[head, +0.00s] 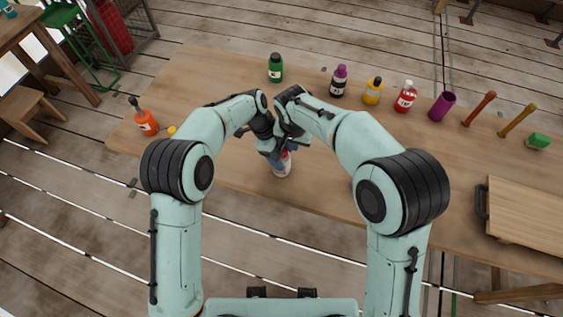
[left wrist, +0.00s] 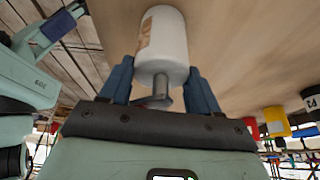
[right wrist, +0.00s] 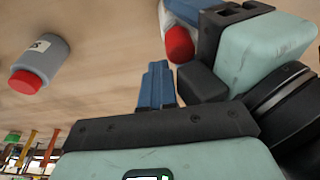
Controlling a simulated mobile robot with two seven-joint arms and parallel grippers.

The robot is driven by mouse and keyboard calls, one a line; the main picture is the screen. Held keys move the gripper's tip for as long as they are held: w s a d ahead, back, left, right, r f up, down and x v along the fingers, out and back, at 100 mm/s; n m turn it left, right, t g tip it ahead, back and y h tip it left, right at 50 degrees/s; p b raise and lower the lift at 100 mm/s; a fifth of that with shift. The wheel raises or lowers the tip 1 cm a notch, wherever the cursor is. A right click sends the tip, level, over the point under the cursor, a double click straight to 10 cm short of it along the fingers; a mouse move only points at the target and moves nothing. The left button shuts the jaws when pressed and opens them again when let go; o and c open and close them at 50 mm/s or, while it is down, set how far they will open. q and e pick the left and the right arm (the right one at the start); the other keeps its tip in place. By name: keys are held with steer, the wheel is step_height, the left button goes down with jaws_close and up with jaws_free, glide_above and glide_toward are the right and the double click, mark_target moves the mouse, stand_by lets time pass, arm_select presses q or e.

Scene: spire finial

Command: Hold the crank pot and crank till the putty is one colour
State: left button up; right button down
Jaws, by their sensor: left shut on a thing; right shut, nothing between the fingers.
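The crank pot (left wrist: 163,42) is white with an orange-brown label and a short grey part at its near end. It stands between the blue fingers of my left gripper (left wrist: 160,88), which is shut on it. In the head view the pot (head: 282,168) shows just below the joined wrists. In the right wrist view a red end (right wrist: 179,45) shows beside my left gripper; I cannot tell if it is the crank knob. My right gripper (right wrist: 155,84) is shut and empty, close beside the pot and apart from it. The putty is hidden.
A grey jar with a red lid (right wrist: 40,62) stands near my right gripper. Several bottles, including a green one (head: 275,68) and a yellow one (head: 373,91), line the table's far side. An orange bottle (head: 146,122) is at left, a wooden board (head: 525,215) at right.

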steer(key=shift+s+f, duration=0.15)
steer(key=shift+f, duration=0.25)
steer(key=shift+a+f, duration=0.1)
steer(key=shift+a, duration=0.1)
steer(key=shift+a, duration=0.4)
steer(key=shift+w+a+r, duration=0.2)
steer(key=shift+r, duration=0.35)
steer(key=w+v, duration=0.1)
steer(key=v, duration=0.5)
steer(key=shift+d+r, duration=0.35)
steer(key=shift+d, duration=0.05)
steer(key=shift+w+d+f, duration=0.1)
steer(key=shift+d, duration=0.05)
